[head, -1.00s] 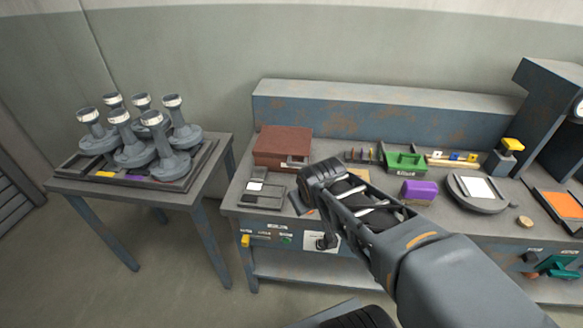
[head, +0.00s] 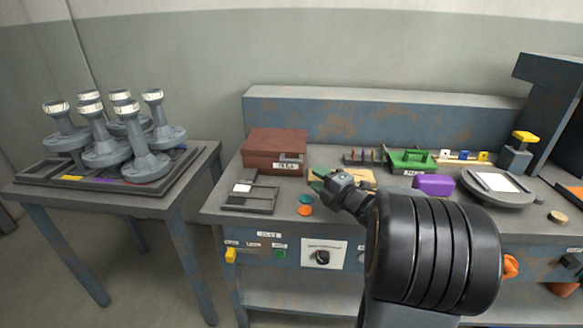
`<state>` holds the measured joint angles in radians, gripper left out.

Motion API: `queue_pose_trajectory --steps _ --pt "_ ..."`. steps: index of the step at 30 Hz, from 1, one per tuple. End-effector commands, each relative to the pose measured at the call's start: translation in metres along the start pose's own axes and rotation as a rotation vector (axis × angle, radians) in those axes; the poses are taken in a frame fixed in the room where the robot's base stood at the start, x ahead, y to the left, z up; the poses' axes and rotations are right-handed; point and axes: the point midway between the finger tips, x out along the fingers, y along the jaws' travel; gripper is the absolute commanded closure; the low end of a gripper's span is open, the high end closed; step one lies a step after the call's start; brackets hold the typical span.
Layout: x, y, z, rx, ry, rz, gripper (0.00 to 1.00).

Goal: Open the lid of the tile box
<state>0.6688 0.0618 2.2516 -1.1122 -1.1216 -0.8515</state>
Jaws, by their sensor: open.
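The tile box (head: 275,143) is a reddish-brown box with a small white label on its front. It sits at the back left of the workbench, and its lid looks shut. My gripper (head: 319,180) is in front of the box and to its right, over the bench top. It is open, and I see nothing held in it. It does not appear to touch the box. My arm hides part of the bench front and the bench top behind it.
A dark compartment tray (head: 262,199) lies in front of the box. Teal and orange discs (head: 305,210) lie near my gripper. A green caddy (head: 410,161), a purple block (head: 433,185) and a round plate (head: 495,200) are to the right. A side table (head: 190,185) holds several grey pedestals.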

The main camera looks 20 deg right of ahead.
Motion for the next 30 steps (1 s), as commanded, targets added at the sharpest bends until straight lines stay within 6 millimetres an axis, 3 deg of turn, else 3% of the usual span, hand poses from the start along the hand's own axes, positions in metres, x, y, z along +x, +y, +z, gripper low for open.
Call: queue_pose_trajectory --steps 16,22,30 --pt "0.099 -0.001 -0.001 0.001 0.003 0.0 0.6" --pt "0.118 0.0 -0.001 0.002 0.001 0.001 0.6" --pt "0.125 0.0 -0.001 0.002 0.0 0.0 0.6"
